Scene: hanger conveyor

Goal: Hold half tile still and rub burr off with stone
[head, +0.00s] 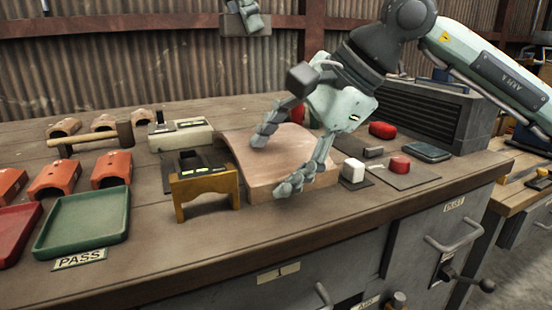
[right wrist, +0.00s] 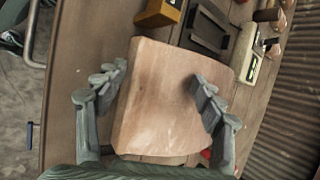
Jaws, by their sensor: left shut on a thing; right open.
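A large pale pinkish-brown block (head: 262,172) with a gently curved top, possibly the half tile, lies on the bench in the head view. It fills the middle of the right wrist view (right wrist: 158,105). My right gripper (head: 278,160) is open over it, its fingers spread apart above or beside opposite sides; contact is unclear. In the right wrist view my right gripper (right wrist: 157,88) has only the block between its fingers. My left gripper (head: 243,12) is at the top edge, shut in front of a flat grey-brown piece (head: 232,27), mostly out of frame. I cannot identify a rubbing stone.
Left of the block stand a wooden stand (head: 208,184), a pale device (head: 181,136) and a mallet (head: 90,140). Orange curved tiles (head: 55,178) and a green tray (head: 82,222) lie further left. A white block (head: 353,170) and red knob (head: 399,164) sit close at right.

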